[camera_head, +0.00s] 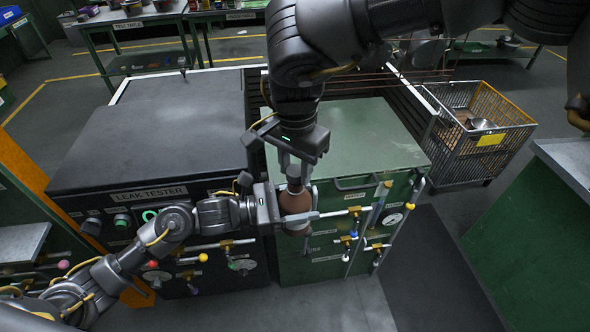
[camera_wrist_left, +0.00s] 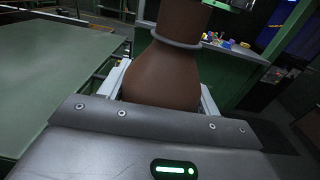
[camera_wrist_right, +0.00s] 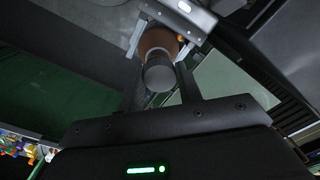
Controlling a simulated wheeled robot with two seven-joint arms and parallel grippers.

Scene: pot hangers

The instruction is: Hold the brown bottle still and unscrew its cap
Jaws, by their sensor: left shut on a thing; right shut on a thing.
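The brown bottle (camera_head: 296,203) is held upright in the air in front of the leak tester and the green cabinet. My left gripper (camera_head: 294,218) is shut around its body from the left. In the left wrist view the bottle (camera_wrist_left: 165,65) rises between the fingers, with a grey ring (camera_wrist_left: 178,41) around its neck. My right gripper (camera_head: 294,180) comes straight down from above and is shut on the grey cap (camera_wrist_right: 159,74) at the bottle's top. In the right wrist view the cap sits between the fingers, the brown bottle beyond. Whether the cap has turned cannot be told.
The black leak tester (camera_head: 160,130) stands left and the green-topped cabinet (camera_head: 350,137) right, with valves and pipes projecting close beside the bottle. A wire basket (camera_head: 466,150) stands at the right. A green bench (camera_head: 540,240) is farther right, with clear floor before it.

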